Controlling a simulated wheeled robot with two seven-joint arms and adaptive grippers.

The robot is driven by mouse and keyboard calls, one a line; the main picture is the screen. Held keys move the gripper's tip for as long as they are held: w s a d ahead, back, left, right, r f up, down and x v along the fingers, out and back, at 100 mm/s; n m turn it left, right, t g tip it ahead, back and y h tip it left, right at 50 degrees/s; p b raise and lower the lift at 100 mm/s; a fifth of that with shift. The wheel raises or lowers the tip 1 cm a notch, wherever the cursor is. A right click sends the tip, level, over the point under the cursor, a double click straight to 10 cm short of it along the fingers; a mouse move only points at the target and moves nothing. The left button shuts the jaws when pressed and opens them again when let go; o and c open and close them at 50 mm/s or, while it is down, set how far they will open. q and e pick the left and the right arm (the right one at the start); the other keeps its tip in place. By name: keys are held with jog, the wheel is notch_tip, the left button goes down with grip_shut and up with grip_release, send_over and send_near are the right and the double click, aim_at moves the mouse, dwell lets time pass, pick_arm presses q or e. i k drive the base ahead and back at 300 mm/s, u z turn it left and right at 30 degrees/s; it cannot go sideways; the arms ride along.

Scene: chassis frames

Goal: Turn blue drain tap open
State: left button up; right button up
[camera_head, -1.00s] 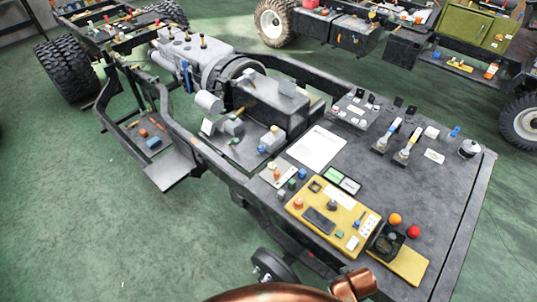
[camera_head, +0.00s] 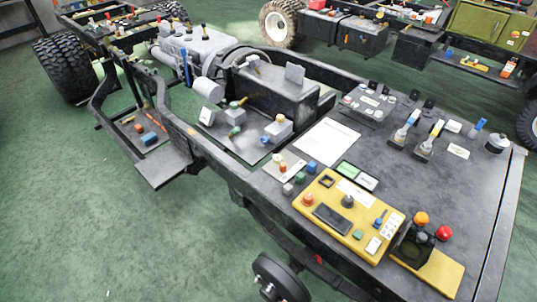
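Several small blue parts show, and I cannot tell which is the drain tap. A blue piece (camera_head: 149,138) lies on the low side plate at the left of the chassis. A blue upright lever (camera_head: 185,66) stands by the grey engine block. Blue-handled levers (camera_head: 413,117) stand at the right of the deck. Neither of my grippers is in view.
The dark chassis deck (camera_head: 470,190) carries a yellow control panel (camera_head: 325,225) and a white sheet (camera_head: 325,142). A black wheel (camera_head: 278,278) stands below the near edge. A second chassis with a green box (camera_head: 488,30) is behind. Green floor at the left is clear.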

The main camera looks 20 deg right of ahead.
aim_at(265, 140)
jog(key=k, duration=0.3)
jog(key=u, duration=1.45)
jog(key=i, duration=1.6)
jog(key=z, duration=1.7)
jog(key=i, duration=0.35)
